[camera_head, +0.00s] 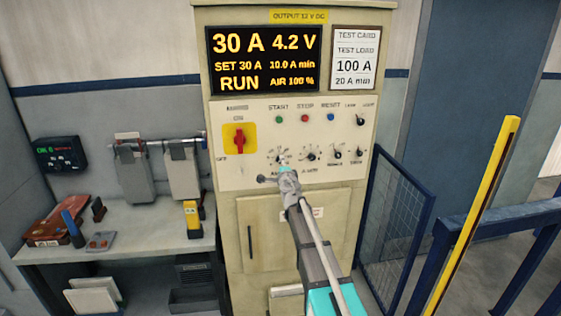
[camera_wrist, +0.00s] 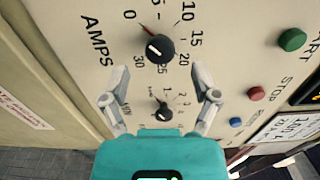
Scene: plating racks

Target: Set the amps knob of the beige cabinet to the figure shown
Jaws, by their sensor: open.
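The beige cabinet (camera_head: 230,205) stands upright, its display (camera_head: 262,58) reading 30 A, 4.2 V, SET 30 A, 10.0 A min and RUN. The test card (camera_head: 354,57) reads test load 100 A, 20 A min. In the wrist view the black amps knob (camera_wrist: 160,47) sits on a dial marked 0 to 30; its white line appears to point toward 30, and a red mark lies near the low end. My gripper (camera_wrist: 160,97) is open and empty, its fingers spread below the knob in that view, apart from it. In the head view my gripper (camera_head: 285,168) partly covers the amps area.
A smaller black knob (camera_wrist: 163,112) shows between my fingers. Green start (camera_wrist: 292,39), red stop (camera_wrist: 256,93) and blue reset (camera_wrist: 236,122) buttons are nearby. A red switch (camera_head: 239,139) is left on the panel. A mesh gate (camera_head: 395,225) and yellow post (camera_head: 470,215) stand right.

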